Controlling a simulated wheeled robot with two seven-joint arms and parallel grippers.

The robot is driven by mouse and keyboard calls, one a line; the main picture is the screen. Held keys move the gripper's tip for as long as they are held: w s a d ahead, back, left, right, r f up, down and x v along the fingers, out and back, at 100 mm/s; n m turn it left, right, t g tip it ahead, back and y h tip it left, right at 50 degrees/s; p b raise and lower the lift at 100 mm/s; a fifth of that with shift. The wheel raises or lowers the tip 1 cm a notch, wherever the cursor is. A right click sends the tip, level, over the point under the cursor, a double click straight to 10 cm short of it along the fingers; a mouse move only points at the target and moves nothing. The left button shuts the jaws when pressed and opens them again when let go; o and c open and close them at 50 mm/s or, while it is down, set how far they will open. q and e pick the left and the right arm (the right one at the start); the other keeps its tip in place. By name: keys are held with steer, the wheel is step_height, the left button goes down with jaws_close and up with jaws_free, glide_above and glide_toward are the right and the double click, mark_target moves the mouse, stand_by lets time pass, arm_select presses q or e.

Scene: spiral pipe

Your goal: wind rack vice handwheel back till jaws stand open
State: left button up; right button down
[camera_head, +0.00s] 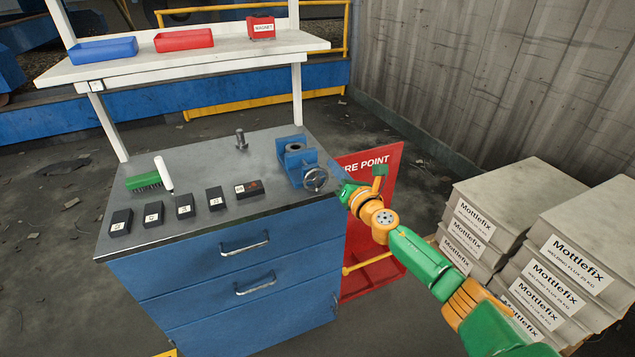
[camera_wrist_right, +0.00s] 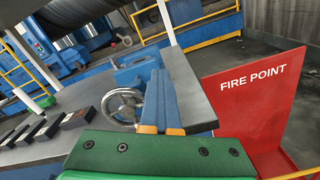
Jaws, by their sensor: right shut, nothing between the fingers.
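The blue vice (camera_head: 297,160) sits on the right end of the grey bench top, with a dark round part at its top. Its spoked metal handwheel (camera_head: 316,180) faces the bench's front edge. In the right wrist view, the vice (camera_wrist_right: 135,68) is partly behind my fingers, and the handwheel (camera_wrist_right: 122,107) shows just left of them. My right gripper (camera_head: 345,186) is just right of the handwheel; its blue fingers (camera_wrist_right: 160,75) are together and empty. I cannot tell whether they touch the wheel, or how wide the jaws stand. My left gripper is not in view.
Several black labelled blocks (camera_head: 184,206), a green brush (camera_head: 143,181), a white-handled tool (camera_head: 164,172) and a metal post (camera_head: 241,139) are on the bench. A red fire point stand (camera_head: 384,170) is right of it. Stacked Mottlefix bags (camera_head: 480,212) stand farther right.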

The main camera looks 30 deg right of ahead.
mark_target(306, 176)
steer(key=a+r+n+p, duration=0.1)
steer(key=n+p, duration=0.1)
steer(key=n, duration=0.1)
steer(key=a+r+n+p, duration=0.1)
steer(key=n+p, duration=0.2)
steer(key=n, duration=0.1)
steer(key=a+r+n+p, duration=0.1)
steer(key=a+n+p, duration=0.1)
steer(key=n, duration=0.1)
steer(key=shift+r, duration=0.15)
steer(key=a+n+p, duration=0.1)
steer(key=n, duration=0.2)
steer(key=a+n+p, duration=0.2)
steer(key=n, duration=0.1)
steer(key=a+n+p, duration=0.1)
steer(key=n, duration=0.2)
steer(key=shift+w+a, duration=0.2)
steer(key=shift+w, duration=0.05)
steer(key=shift+a+n, duration=0.1)
steer(key=shift+n, duration=0.2)
steer(key=c, duration=1.5)
jaws_free()
steer(key=shift+d+f, duration=0.25)
steer(key=o, duration=0.3)
steer(key=shift+d, duration=0.1)
steer(key=o, duration=1.2)
